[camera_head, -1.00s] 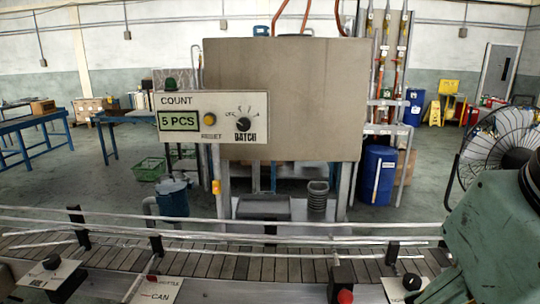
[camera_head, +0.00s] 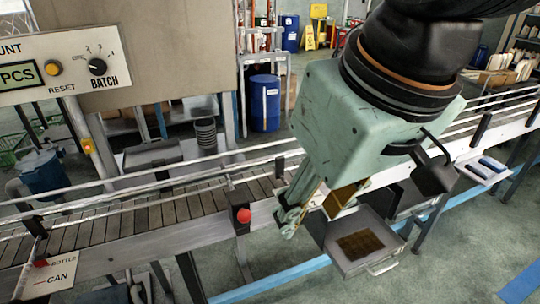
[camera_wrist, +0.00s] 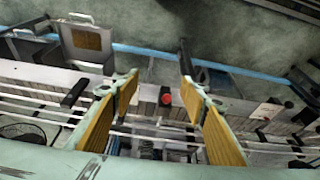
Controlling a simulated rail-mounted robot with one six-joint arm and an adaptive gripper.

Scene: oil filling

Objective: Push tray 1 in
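A grey pulled-out tray (camera_head: 345,262) with a brown patch on its floor and a light handle hangs below the conveyor in the head view. It also shows at the upper left of the wrist view (camera_wrist: 102,62). A second tray-like part (camera_wrist: 22,50) is left of it there. No number is readable on either, so I cannot tell which is tray 1. My gripper (camera_head: 314,208) is open and empty in the head view, over the conveyor's front edge and above the tray's inner end, which it partly hides. In the wrist view my gripper (camera_wrist: 160,78) shows a wide gap between its fingers.
The conveyor (camera_head: 150,218) with rails runs across the head view. A red button (camera_head: 243,215) sits on its front side, left of my gripper. A BOTTLE/CAN panel (camera_head: 50,275) is at lower left. Floor in front of the tray is clear, apart from blue stripes.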

